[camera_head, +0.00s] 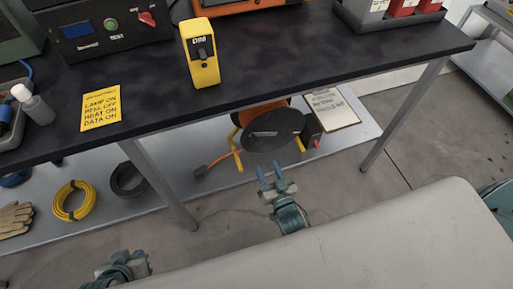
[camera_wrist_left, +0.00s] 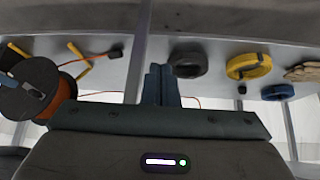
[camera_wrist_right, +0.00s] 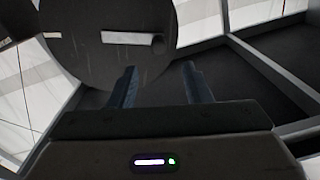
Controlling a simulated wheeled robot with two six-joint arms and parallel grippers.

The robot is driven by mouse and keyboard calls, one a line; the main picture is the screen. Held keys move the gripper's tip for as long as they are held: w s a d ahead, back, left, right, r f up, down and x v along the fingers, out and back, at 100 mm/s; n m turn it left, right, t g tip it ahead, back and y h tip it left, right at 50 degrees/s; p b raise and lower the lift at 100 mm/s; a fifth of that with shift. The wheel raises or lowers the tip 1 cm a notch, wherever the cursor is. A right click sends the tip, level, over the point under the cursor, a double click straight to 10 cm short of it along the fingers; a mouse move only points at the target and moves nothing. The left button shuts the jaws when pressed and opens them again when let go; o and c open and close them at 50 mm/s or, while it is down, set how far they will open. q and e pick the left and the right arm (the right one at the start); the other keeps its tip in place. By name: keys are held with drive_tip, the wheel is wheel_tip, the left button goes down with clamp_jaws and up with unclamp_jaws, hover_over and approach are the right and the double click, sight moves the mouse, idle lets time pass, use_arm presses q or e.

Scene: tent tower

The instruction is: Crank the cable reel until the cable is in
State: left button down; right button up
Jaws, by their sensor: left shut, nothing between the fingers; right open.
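The cable reel (camera_head: 272,133) has a dark round side disc, orange cable and a yellow stand, and is on the lower shelf under the bench. It also shows at the left of the left wrist view (camera_wrist_left: 27,88). An orange cable (camera_head: 222,158) runs left from it to a dark plug (camera_head: 201,170) on the shelf. In the right wrist view a pale crank bar (camera_wrist_right: 115,37) with a dark knob (camera_wrist_right: 158,45) lies across the disc (camera_wrist_right: 95,65). My right gripper (camera_head: 270,170) is open and empty just in front of the reel. My left gripper (camera_wrist_left: 160,85) is shut and empty, away from the reel.
A clipboard (camera_head: 332,108) lies right of the reel. A black coil (camera_head: 128,178), a yellow coil (camera_head: 70,200) and gloves (camera_head: 14,219) lie left on the shelf (camera_head: 100,217). A bench leg (camera_head: 160,185) stands left of the reel, another (camera_head: 405,115) right. The dark benchtop (camera_head: 270,70) overhangs.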

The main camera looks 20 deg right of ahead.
sight(257, 145)
drive_tip(key=w+n, duration=0.1)
drive_tip(key=w, duration=0.2)
drive_tip(key=w+n+b, duration=0.1)
drive_tip(key=w, duration=0.3)
drive_tip(key=w+n, duration=0.1)
drive_tip(key=w, duration=0.2)
drive_tip(key=shift+w+a+r+b, duration=0.1)
drive_tip(key=shift+w+a+b, duration=0.2)
drive_tip(key=shift+b, duration=0.1)
use_arm(q)
drive_tip(key=shift+w+d+r+t+h, duration=0.15)
drive_tip(key=shift+d+r+t+h, duration=0.15)
drive_tip(key=shift+d+r+t, duration=0.5)
drive_tip(key=shift+a, duration=0.1)
use_arm(e)
clamp_jaws()
